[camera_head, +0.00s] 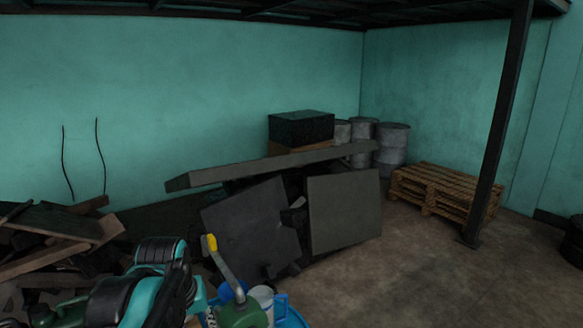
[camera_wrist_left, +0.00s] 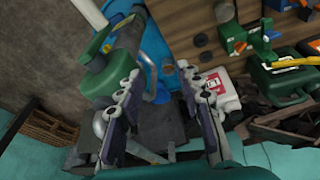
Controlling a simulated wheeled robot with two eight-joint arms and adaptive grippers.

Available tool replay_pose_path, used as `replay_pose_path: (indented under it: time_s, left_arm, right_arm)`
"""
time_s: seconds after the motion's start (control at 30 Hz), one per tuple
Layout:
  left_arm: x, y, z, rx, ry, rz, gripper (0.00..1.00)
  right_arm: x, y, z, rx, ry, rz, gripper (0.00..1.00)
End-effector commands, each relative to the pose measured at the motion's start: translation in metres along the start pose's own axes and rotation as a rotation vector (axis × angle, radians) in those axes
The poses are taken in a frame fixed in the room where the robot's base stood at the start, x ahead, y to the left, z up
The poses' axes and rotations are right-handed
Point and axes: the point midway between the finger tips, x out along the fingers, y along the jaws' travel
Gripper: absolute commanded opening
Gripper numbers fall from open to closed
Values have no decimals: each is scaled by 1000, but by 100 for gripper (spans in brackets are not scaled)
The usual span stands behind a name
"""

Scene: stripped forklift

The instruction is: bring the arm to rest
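My left arm comes in at the lower left of the head view, teal and black. In the left wrist view my left gripper (camera_wrist_left: 160,76) has its two fingers well apart, with nothing held between them. A green can (camera_wrist_left: 97,78) lies beside the left finger, partly behind it; I cannot tell whether they touch. In the head view a green can (camera_head: 242,316) with a grey spout and yellow tip stands close to the right of the arm. My right gripper is in neither view.
Blue plastic (camera_head: 291,314) and a white container (camera_wrist_left: 226,95) are close to the gripper. Dark slabs (camera_head: 344,211) lean ahead, scrap wood (camera_head: 50,222) lies left, and a pallet (camera_head: 436,190) and post (camera_head: 502,110) stand right. Floor at lower right is clear.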

Motion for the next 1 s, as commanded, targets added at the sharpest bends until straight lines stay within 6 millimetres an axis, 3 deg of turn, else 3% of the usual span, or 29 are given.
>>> replay_pose_path:
  time_s: [0.03, 0.3, 0.5, 0.67, 1.0]
  left_arm:
    - [39, -5, 26, 30, 29, 10, 36]
    - [164, -24, 124, 205, 204, 53, 36]
    - [232, -34, 173, 295, 300, 68, 36]
    - [251, -37, 187, 326, 333, 71, 36]
    - [250, -37, 187, 329, 337, 71, 36]
  right_arm:
    - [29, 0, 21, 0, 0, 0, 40]
    - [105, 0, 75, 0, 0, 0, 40]
    - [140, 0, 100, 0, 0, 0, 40]
    - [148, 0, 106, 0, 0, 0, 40]
    - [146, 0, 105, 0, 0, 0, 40]
